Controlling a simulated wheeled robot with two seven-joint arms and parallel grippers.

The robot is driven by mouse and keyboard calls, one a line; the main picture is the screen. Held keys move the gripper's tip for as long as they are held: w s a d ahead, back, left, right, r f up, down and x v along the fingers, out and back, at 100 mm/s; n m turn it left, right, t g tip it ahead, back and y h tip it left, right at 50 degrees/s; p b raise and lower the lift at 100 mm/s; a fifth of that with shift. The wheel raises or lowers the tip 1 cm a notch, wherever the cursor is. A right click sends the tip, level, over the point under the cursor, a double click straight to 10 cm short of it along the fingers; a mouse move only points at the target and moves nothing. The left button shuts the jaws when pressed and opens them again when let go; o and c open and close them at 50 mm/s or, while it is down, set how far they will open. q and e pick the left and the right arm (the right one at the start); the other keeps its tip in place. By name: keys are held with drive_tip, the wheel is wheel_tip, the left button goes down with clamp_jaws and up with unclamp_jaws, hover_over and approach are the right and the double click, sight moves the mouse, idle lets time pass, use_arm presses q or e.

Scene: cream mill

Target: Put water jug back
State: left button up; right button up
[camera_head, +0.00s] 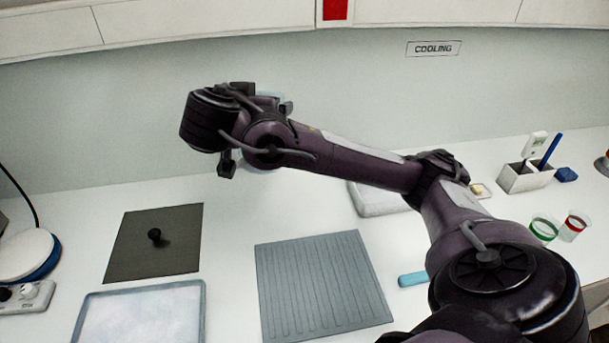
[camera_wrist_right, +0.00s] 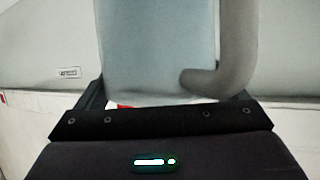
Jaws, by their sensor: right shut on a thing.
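The water jug (camera_wrist_right: 158,50) fills the upper middle of the right wrist view. It is pale blue with a grey handle (camera_wrist_right: 235,50) on its right side. My right gripper (camera_wrist_right: 165,105) is shut on it, but the contact is largely hidden. In the head view my right arm reaches in from the right and its gripper (camera_head: 254,132) is raised above the counter. Only a small pale piece of the jug (camera_head: 270,95) shows there behind my wrist. My left gripper is not in view.
A dark mat (camera_head: 125,258) with a black knob-like thing (camera_head: 154,235), a ribbed grey mat (camera_head: 320,285) and a pale tray (camera_head: 204,310) lie on the counter. Two cups (camera_head: 544,229) (camera_head: 573,226) and a white holder (camera_head: 525,180) stand right. A round-topped device (camera_head: 25,255) stands left.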

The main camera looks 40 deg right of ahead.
drive_tip(key=shift+s+d+f, duration=0.15)
drive_tip(key=shift+f, duration=0.15)
wheel_tip(320, 180, down, 20)
drive_tip(key=p, duration=0.2)
drive_tip(key=o, duration=1.7)
drive_tip(key=shift+r, duration=0.15)
drive_tip(key=shift+o, duration=0.2)
